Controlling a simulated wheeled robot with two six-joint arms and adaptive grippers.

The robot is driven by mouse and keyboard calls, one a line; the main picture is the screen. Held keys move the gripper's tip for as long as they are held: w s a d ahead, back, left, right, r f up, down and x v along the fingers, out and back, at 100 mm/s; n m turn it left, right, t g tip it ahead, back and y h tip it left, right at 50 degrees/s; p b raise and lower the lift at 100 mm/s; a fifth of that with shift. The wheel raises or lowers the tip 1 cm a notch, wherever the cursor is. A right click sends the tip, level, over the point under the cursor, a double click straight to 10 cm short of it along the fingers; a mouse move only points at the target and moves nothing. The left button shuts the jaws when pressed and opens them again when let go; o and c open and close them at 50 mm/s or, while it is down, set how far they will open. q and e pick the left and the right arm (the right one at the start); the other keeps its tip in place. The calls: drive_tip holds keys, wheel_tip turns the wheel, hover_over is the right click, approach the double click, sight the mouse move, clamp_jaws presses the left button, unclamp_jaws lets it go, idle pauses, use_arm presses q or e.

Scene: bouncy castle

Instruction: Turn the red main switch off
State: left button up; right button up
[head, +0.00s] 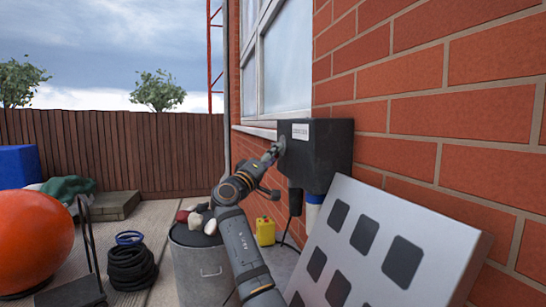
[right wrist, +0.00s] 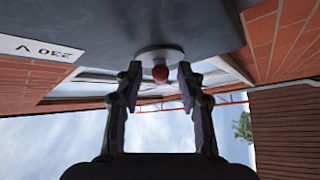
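The dark switch box (head: 322,157) hangs on the brick wall beside the window, with a white label on its front. My right gripper (head: 276,151) is at the box's left side. The two fingers of my right gripper (right wrist: 157,76) are open, one on each side of the knob, with gaps showing on both sides. The knob is hidden in the head view. My left gripper is not in view.
A white panel with dark rectangles (head: 385,250) leans below the box at the right. A metal bin (head: 200,262) stands below my right arm, with a yellow canister (head: 265,231) behind. A large orange ball (head: 32,240) and a black coil (head: 131,268) lie at left.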

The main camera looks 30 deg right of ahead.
drive_tip(key=v, duration=1.2)
